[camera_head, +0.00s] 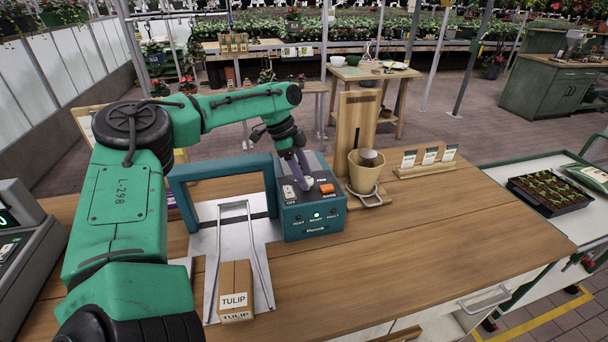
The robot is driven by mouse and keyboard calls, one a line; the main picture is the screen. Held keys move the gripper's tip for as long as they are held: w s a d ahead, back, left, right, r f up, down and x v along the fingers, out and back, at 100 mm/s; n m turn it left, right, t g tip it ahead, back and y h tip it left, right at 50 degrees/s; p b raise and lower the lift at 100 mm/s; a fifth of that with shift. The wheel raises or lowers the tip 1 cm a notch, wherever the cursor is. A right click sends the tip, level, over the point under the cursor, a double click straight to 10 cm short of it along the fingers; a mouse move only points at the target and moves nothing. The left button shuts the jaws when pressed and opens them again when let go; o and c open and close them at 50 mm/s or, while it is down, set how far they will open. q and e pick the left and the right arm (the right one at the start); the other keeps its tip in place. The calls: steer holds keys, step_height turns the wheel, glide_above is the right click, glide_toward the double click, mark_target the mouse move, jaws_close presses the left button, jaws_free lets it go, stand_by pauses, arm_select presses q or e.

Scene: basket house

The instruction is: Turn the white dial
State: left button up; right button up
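The teal control box (313,219) stands on the wooden bench beside a teal arch frame. On its sloped top are a pale rocker switch (289,192) by an OFF label, an orange button (327,188) and a small white dial (308,182). A green light glows on its front. My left gripper (299,178) reaches down over the top panel, its dark purple fingers right at the white dial and partly covering it. I cannot tell whether the fingers touch or grip the dial. My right gripper is not in view.
A brown box labelled TULIP (235,291) sits on the metal tray in front of the teal arch (183,172). A beige pot (365,171) in a holder stands close right of the control box. Seed packets (430,156) stand further right. The bench's right front is clear.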

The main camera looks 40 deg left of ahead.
arm_select(q)
steer(key=shift+o, duration=0.5)
steer(key=v, duration=1.4)
steer(key=shift+a+r+b, duration=0.2)
steer(key=shift+r+b, duration=0.05)
steer(key=shift+b, duration=0.1)
steer(key=shift+s, duration=0.15)
